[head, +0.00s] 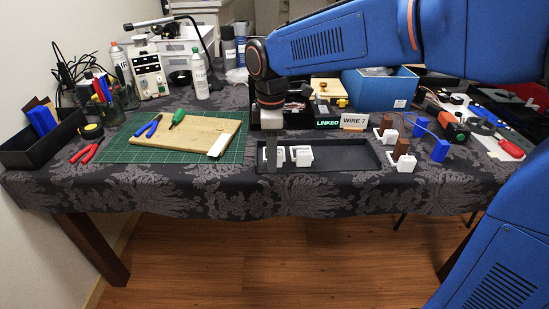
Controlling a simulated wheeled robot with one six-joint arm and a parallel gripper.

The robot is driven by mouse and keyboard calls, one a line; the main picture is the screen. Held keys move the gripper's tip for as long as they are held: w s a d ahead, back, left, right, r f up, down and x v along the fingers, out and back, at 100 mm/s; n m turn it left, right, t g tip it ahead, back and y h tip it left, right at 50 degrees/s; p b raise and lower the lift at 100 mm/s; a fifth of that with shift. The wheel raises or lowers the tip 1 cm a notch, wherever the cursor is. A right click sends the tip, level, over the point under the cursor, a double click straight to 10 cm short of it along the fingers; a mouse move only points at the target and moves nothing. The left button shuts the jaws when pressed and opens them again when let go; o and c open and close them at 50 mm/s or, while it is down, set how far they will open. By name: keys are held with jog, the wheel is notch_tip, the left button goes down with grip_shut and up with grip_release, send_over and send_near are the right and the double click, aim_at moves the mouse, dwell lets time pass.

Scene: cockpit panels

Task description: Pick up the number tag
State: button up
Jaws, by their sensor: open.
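Two small white pieces sit in a shallow black tray (345,163) at the front middle of the table; they look like number tags, but their markings are too small to read. The right white tag (302,156) is in plain sight. The left white tag (279,157) is partly covered by a dark finger of my gripper (270,160). My gripper points down over the left end of the tray, at the left tag. It is open, and I cannot tell whether it touches that tag.
Signs reading LINKED (327,124) and WIRE 7 (354,121) stand behind the tray. A wooden board (175,134) with tools lies on a green mat (120,149) to the left. White, brown and blue blocks (405,163) stand to the right. A blue box (385,92) is behind.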

jog(key=shift+c, duration=0.6)
jog(key=c, duration=1)
jog(key=shift+r, duration=0.15)
notch_tip(320, 180, up, 10)
jog(key=shift+f, duration=0.1)
